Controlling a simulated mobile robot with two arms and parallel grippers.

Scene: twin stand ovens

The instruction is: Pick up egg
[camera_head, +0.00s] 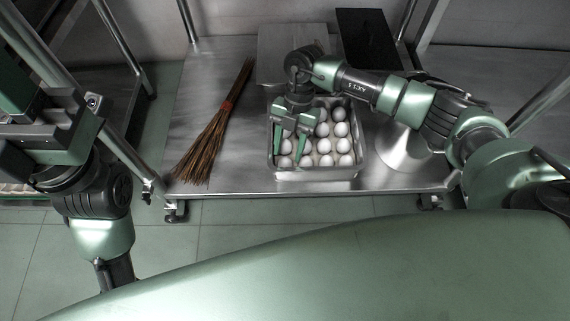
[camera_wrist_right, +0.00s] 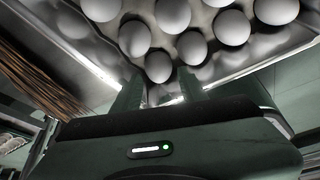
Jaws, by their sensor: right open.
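Several white eggs (camera_head: 341,129) sit in rows in a grey tray (camera_head: 316,174) on the metal shelf. My right gripper (camera_head: 289,160) is open above the left part of the tray, its two green fingers pointing down over eggs there. In the right wrist view the right gripper (camera_wrist_right: 162,95) has its fingers apart, with an egg (camera_wrist_right: 158,66) just beyond and between the tips. No egg is visibly held. My left arm comes in at the left of the head view; its green gripper body (camera_head: 45,135) shows, but its fingertips cannot be made out.
A bundle of brown sticks (camera_head: 217,125) lies on the metal shelf (camera_head: 245,180) left of the tray. A black flat board (camera_head: 367,38) lies at the back. Metal posts (camera_head: 187,20) stand at the shelf corners. A round metal item (camera_head: 405,150) is right of the tray, partly behind my arm.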

